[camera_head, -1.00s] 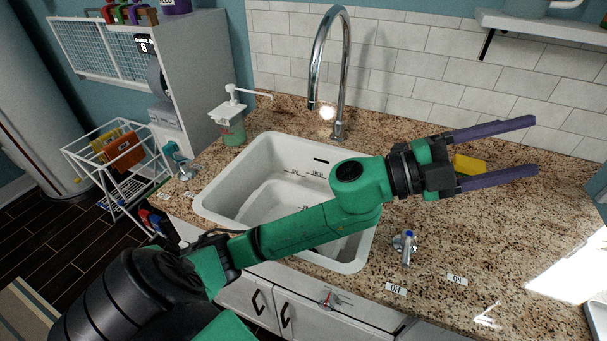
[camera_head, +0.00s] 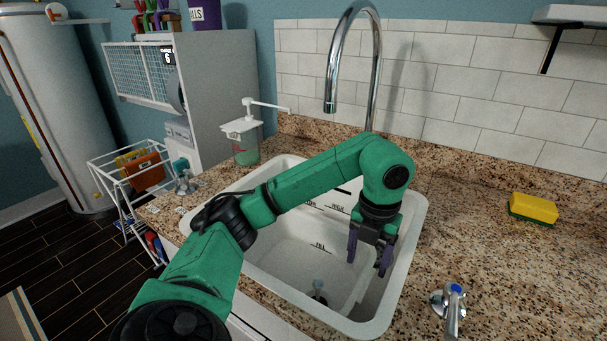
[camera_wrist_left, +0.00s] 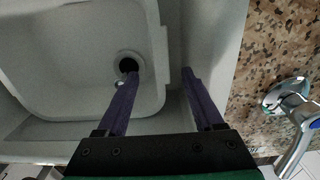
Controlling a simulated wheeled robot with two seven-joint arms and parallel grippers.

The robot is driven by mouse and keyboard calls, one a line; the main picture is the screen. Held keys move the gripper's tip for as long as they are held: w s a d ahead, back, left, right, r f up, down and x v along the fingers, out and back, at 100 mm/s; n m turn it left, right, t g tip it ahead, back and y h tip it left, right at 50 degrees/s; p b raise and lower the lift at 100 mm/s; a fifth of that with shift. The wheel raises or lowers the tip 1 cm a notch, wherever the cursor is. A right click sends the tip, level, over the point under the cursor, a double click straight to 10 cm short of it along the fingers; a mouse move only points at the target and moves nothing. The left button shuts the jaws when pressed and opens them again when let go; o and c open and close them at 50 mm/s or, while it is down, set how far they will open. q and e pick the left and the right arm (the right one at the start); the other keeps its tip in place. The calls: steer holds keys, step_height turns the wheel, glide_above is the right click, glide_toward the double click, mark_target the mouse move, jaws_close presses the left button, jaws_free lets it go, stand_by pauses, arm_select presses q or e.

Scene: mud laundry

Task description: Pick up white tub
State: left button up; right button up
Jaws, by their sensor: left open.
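The white tub (camera_head: 300,265) sits inside the white sink, with a dark round drain and a metal stopper in its floor. In the left wrist view the tub (camera_wrist_left: 60,60) fills the upper left, and its right rim runs between my fingers. My left gripper (camera_head: 368,258) points down into the right side of the sink. It is open, with purple fingers and nothing held. In the wrist view the left gripper (camera_wrist_left: 158,78) has one finger over the tub's inside and the other over the gap beside it. Whether the fingers touch the rim cannot be told. My right gripper is out of view.
The sink (camera_head: 412,215) is set in a speckled granite counter (camera_head: 470,240). A chrome faucet (camera_head: 375,75) arches behind it. A tap handle (camera_head: 452,305) stands at the right front, a yellow sponge (camera_head: 533,208) lies farther right, and a soap dispenser (camera_head: 243,140) stands at the left.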

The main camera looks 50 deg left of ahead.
mark_target(363, 283)
arm_select(q)
step_height(363, 283, down, 6)
steer(key=shift+r, duration=0.1)
steer(key=shift+f, duration=0.2)
stand_by(0.5)
jaws_close()
stand_by(1.4)
